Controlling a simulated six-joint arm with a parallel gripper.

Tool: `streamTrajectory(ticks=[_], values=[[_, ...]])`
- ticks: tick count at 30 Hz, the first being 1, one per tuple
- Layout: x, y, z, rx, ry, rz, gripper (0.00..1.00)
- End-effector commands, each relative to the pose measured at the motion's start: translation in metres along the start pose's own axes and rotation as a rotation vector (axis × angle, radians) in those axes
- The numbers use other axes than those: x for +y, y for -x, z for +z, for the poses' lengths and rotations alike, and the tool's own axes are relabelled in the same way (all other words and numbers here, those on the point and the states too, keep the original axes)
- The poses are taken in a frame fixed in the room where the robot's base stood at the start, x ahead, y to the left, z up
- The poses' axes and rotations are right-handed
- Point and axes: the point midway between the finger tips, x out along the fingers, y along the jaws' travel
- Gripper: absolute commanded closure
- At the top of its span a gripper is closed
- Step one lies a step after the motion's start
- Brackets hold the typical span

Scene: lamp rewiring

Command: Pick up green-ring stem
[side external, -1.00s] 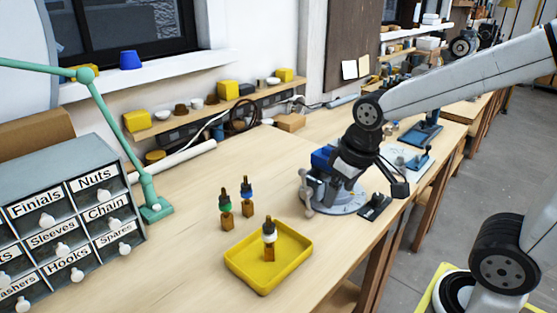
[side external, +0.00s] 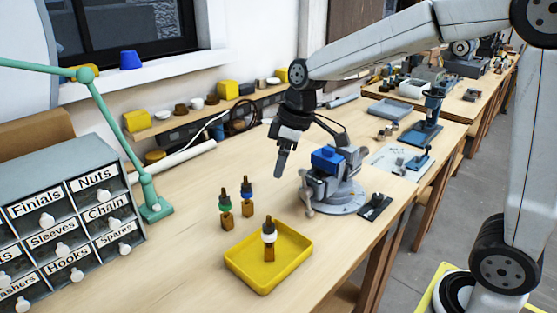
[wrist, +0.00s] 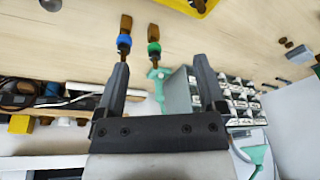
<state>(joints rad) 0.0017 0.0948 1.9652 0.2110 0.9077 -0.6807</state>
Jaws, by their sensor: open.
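The green-ring stem (side external: 225,210) stands upright on the bench, with a dark top and brown base. A blue-ring stem (side external: 247,197) stands just right of and behind it. A white-ring stem (side external: 269,240) stands in the yellow tray (side external: 290,269). My gripper (side external: 281,168) is above the bench, to the right of the stems and higher than them. In the wrist view my gripper (wrist: 160,65) is open with nothing between its fingers. The green-ring stem (wrist: 154,42) appears beyond the gap between the fingertips. The blue-ring stem (wrist: 124,42) appears beyond the left fingertip.
A vise holding a blue block (side external: 326,158) stands on a round base right of my gripper. A labelled drawer cabinet (side external: 70,215) and a green lamp (side external: 150,190) stand at the left. The bench around the stems is mostly clear.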

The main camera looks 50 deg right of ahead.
Motion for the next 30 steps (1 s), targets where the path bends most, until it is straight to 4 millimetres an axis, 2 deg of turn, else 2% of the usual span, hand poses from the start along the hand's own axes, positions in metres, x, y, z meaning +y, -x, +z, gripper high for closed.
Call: streamTrajectory(ticks=[3,9,15,23,30], values=[[0.01,-0.009,-0.028,0.015,0.126,-0.04,0.11],[0.024,-0.025,-0.068,0.058,0.334,-0.097,0.11],[0.032,-0.037,-0.092,0.096,0.477,-0.129,0.11],[0.038,-0.048,-0.111,0.131,0.589,-0.152,0.11],[0.04,-0.085,-0.101,0.13,0.592,-0.155,0.11]])
